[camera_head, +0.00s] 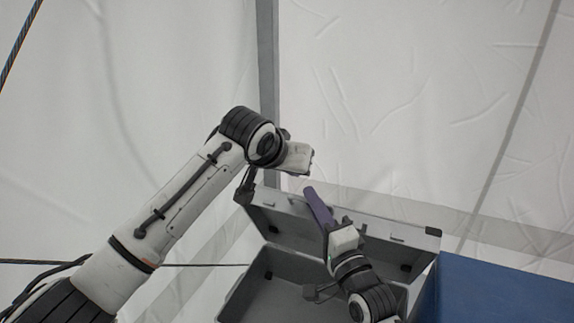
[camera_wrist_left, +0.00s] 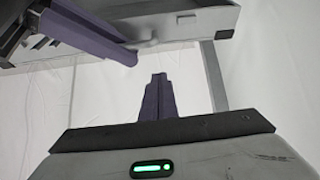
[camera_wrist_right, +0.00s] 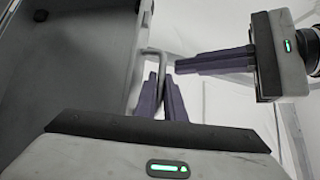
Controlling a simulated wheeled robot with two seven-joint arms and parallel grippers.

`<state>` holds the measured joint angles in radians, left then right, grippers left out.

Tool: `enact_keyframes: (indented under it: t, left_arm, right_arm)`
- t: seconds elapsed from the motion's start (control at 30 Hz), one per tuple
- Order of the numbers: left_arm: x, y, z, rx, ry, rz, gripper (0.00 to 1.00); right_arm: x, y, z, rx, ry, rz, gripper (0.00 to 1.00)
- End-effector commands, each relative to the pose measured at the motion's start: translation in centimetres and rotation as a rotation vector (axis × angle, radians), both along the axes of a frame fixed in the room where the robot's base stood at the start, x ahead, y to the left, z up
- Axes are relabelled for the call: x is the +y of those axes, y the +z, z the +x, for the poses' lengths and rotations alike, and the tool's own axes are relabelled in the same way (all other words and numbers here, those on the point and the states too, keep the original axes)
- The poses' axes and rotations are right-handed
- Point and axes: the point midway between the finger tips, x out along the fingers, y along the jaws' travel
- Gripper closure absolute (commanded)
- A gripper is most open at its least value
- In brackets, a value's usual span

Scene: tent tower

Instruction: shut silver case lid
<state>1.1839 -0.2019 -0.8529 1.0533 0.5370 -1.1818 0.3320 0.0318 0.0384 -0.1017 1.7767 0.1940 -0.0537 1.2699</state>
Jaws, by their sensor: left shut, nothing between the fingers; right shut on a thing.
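The silver case (camera_head: 262,283) stands open, its lid (camera_head: 395,232) raised and its inner side facing me in the head view. My right gripper (camera_head: 312,192) reaches up across the lid's upper edge. In the right wrist view its fingers (camera_wrist_right: 161,80) are shut on the grey lid handle (camera_wrist_right: 158,62). The handle also shows in the left wrist view (camera_wrist_left: 150,42). My left gripper is just beyond the lid's edge, and its fingers are hidden in the head view. In the left wrist view they are shut and empty (camera_wrist_left: 158,78), apart from the lid and close to the right fingers.
A blue surface (camera_head: 500,295) lies right of the case. White tent walls (camera_head: 420,90) rise behind, with a grey upright post (camera_head: 268,60). Both grippers are close together by the lid's edge. The space above the lid's right half is clear.

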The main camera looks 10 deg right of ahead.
Motion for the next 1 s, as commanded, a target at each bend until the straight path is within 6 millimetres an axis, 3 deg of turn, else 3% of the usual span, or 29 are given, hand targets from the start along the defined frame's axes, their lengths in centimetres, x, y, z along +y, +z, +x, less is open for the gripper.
enact_keyframes:
  t: [0.27, 0.7, 1.0]
  left_arm:
    - [-1.1, -1.9, 1.5, 0.000, 0.000, 0.000, 1.00]
    - [0.7, -3.4, -1.1, 0.000, -0.001, -0.001, 1.00]
    - [0.9, -3.6, -1.4, -0.001, 0.000, -0.001, 1.00]
  right_arm:
    - [0.1, 0.0, 0.0, -0.001, 0.002, 0.001, 1.00]
    - [0.1, 0.0, 0.0, 0.000, 0.002, 0.001, 1.00]
    - [0.1, 0.0, 0.0, -0.001, 0.002, 0.001, 1.00]
